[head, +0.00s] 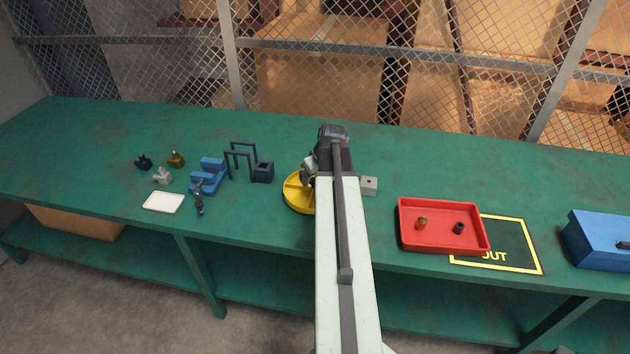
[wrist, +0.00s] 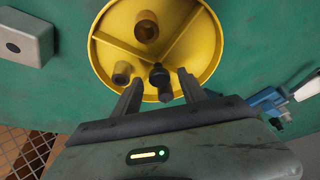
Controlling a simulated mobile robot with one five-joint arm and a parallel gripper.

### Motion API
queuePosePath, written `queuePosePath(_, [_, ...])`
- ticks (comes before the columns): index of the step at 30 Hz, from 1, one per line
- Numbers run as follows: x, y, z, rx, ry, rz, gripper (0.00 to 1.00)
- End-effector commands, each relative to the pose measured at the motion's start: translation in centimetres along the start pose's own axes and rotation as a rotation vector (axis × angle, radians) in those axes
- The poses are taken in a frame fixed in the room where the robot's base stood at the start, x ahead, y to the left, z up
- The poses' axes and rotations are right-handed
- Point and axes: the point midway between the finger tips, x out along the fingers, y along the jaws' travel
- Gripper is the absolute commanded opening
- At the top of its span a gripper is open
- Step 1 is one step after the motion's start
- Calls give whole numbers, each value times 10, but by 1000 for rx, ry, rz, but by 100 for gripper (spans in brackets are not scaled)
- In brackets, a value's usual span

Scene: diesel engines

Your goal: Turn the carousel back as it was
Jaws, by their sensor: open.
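The carousel is a round yellow tray (head: 297,196) on the green bench, partly hidden by my arm in the head view. In the wrist view the carousel (wrist: 185,50) shows raised dividers and a rim. On it are a brown cylindrical piece (wrist: 146,27), a smaller brown piece (wrist: 122,72) and a dark piece (wrist: 159,78). My gripper (wrist: 158,80) is open, with its fingers over the near part of the carousel. The dark piece shows between the fingers; I cannot tell whether they touch it. In the head view my arm hides the fingertips.
A grey block (head: 369,186) stands just right of the carousel. A red tray (head: 402,240) with two small parts lies further right, over a yellow-edged mat (head: 520,262). A blue box (head: 597,240) is at the far right. A blue vise (head: 209,176), dark holders (head: 262,172) and a white plate (head: 163,202) stand left.

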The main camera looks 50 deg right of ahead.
Motion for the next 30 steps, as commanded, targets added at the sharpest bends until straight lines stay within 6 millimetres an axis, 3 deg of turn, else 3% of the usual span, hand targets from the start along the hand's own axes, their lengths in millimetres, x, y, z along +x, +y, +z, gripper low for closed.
queuePosePath(1, [0,0,0,0,0,0,41])
queuePosePath(5, [-1,0,0,0,0,0,5])
queuePosePath(6, [-1,0,0,0,0,0,0])
queuePosePath(30, [-1,0,0,2,0,-1,0])
